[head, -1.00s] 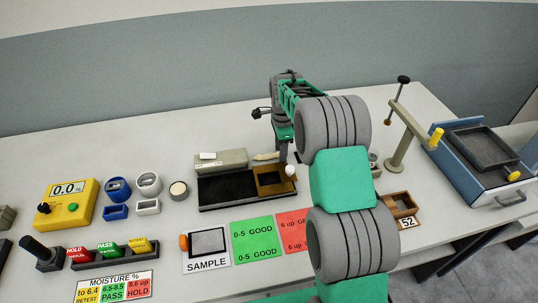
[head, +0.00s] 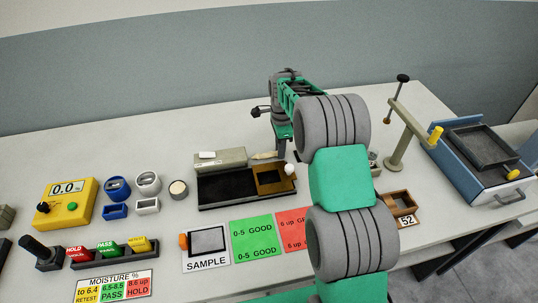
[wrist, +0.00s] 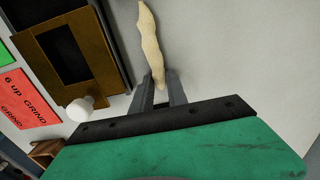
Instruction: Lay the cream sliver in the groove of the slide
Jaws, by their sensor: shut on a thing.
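The cream sliver (wrist: 150,45) is a thin, uneven strip. In the wrist view its near end is between the fingertips of my gripper (wrist: 159,80), which is shut on it; the rest sticks out ahead. In the head view the sliver (head: 264,155) shows just left of my gripper, behind the slide. The brown slide (wrist: 30,49), with a dark recess and a white knob (wrist: 78,109), lies to the left of my gripper in the wrist view. In the head view the slide (head: 271,190) is at the right end of a black base (head: 225,189).
A grey-green block (head: 232,157) with a white piece on it stands along the base's back edge. A grey post with a lever (head: 398,150) and a blue tray machine (head: 480,160) stand right. A brown box (head: 405,201) is front right. The bench behind is clear.

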